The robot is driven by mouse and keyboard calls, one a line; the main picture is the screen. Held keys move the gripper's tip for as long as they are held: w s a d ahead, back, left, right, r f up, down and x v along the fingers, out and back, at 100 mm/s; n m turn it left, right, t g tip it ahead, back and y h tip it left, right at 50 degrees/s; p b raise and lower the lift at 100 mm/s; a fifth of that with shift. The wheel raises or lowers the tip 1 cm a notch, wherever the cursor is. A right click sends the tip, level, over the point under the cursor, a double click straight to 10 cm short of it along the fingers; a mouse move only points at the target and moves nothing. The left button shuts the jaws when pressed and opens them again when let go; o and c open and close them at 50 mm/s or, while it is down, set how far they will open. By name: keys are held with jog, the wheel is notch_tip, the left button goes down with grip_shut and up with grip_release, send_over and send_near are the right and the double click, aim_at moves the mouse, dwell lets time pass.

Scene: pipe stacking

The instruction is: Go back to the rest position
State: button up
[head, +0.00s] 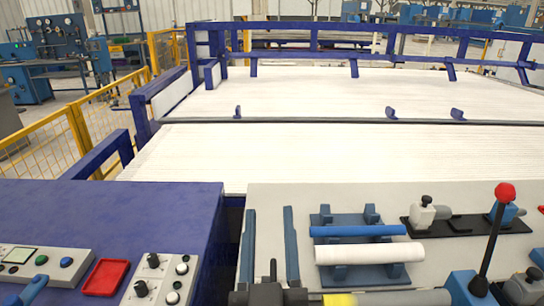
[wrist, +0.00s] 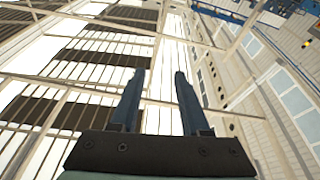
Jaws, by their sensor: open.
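My gripper (head: 269,209) stands at the bottom middle of the head view, with its two slate-blue fingers apart and nothing between them. In the wrist view my gripper (wrist: 159,75) is also open and empty, its fingers pointing up toward the roof. To its right in the head view, a blue pipe (head: 357,230) and a thicker white pipe (head: 369,253) lie side by side across a blue rack (head: 343,273). My gripper is apart from both pipes. The wrist view shows no pipe.
A red-knobbed lever (head: 504,192) and valve fittings (head: 428,213) stand at the right. At the left are a blue cabinet (head: 110,215), a button panel (head: 160,284) and a red tray (head: 105,277). A broad white bed (head: 310,150) with blue rails lies beyond.

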jog(key=s+r+m+t+p, duration=0.1)
jog(key=s+r+t+p, duration=0.1)
jog(key=r, duration=1.5)
jog(key=s+r+t+p, duration=0.3)
jog(key=s+r+t, duration=0.1)
jog(key=r, duration=1.4)
jog(key=shift+s+m, duration=0.4)
jog(key=shift+s, duration=0.1)
jog(key=shift+d, duration=0.1)
